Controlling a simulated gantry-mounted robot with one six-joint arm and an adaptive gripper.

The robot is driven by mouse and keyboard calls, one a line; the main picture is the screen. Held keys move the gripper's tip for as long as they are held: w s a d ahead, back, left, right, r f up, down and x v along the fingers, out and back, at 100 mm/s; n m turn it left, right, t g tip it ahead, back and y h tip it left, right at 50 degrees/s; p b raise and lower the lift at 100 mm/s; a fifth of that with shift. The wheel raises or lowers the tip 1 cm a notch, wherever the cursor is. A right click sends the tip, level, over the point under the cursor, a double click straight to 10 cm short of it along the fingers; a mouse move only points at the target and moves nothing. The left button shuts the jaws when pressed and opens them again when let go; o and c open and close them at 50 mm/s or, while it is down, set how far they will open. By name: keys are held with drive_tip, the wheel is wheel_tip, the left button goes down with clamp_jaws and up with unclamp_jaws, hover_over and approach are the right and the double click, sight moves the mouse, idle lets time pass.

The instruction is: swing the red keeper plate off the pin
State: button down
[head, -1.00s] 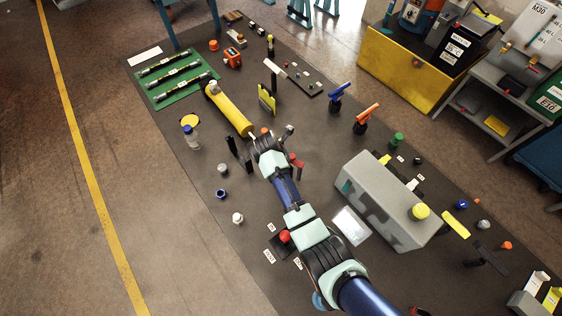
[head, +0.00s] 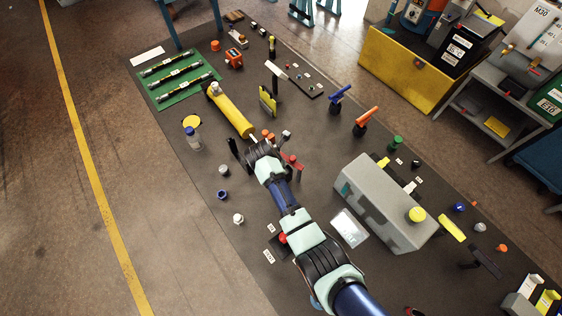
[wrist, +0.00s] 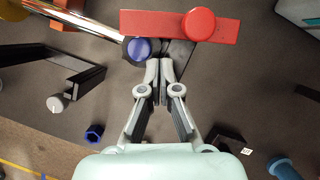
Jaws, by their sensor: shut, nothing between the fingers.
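The red keeper plate (wrist: 160,23) lies across the top of the wrist view, with a round red knob (wrist: 198,24) on its right half. The pin with a blue top (wrist: 138,48) is just below the plate's left half, at the end of the chrome rod (wrist: 80,14). My gripper (wrist: 159,66) is shut and empty. Its tips are just below the plate and right of the blue top; I cannot tell whether they touch either. In the head view my gripper (head: 254,146) is at the rod end of the yellow cylinder (head: 232,112) and hides most of the pin area.
A black upright bracket (wrist: 75,80) stands left of my gripper. A blue cap (wrist: 94,133) and a pale knob (wrist: 57,103) are at lower left. In the head view a red-handled post (head: 294,163) stands right of my wrist, and a grey housing (head: 385,205) is farther right.

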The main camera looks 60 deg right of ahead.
drive_tip(key=a+p+v, duration=0.1)
drive_tip(key=v, duration=0.9)
drive_tip(key=shift+w+a, duration=0.3)
drive_tip(key=shift+a, duration=0.2)
